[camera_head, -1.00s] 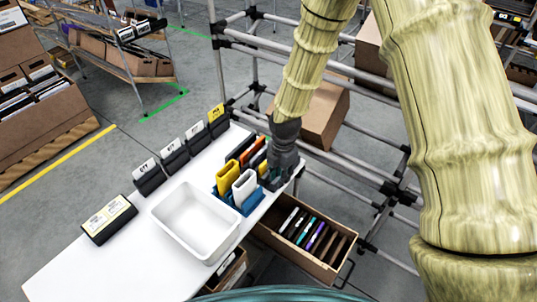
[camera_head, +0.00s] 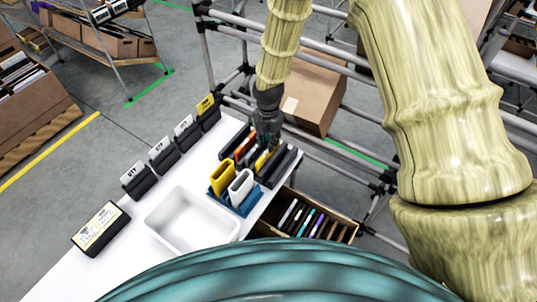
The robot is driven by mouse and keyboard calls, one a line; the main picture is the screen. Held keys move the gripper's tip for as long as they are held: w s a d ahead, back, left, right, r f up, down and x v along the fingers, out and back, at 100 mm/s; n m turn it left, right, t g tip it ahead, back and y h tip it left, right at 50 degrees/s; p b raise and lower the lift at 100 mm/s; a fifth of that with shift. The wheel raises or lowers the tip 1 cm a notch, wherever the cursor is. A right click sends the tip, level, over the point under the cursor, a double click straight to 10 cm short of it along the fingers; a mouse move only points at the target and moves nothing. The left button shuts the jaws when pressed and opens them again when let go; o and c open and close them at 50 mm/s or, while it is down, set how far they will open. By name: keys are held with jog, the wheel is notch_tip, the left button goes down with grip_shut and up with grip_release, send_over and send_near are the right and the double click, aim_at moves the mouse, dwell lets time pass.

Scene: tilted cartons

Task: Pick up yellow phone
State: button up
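A yellow phone (camera_head: 222,179) stands upright in a blue holder (camera_head: 243,208), beside a white phone (camera_head: 241,186). A second yellow item (camera_head: 265,160) stands in the row behind, close to my gripper, among dark and orange ones. My gripper (camera_head: 267,144) points down over that back row, behind and to the right of the front yellow phone. Its fingertips are small and dark, partly lost among the items. I cannot tell whether they are open or shut, or touching anything.
A white tray (camera_head: 182,244) sits on the white table (camera_head: 55,273), left of the holders. Several dark label stands (camera_head: 162,157) line the table's far left edge. A pipe rack and carton (camera_head: 311,100) stand behind.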

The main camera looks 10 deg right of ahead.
aim_at(268, 156)
jog(key=shift+w+f, duration=0.75)
jog(key=shift+f, duration=0.2)
jog(key=shift+s+f+p, duration=0.4)
jog(key=shift+s+p, duration=0.15)
jog(key=f, duration=0.1)
jog(key=f+p, duration=0.1)
jog(key=f, duration=0.1)
jog(key=shift+w, duration=0.3)
jog(key=shift+s+f, duration=0.15)
jog(key=shift+f, duration=0.25)
jog(key=shift+f, duration=0.15)
jog(key=shift+c, duration=0.5)
grip_shut()
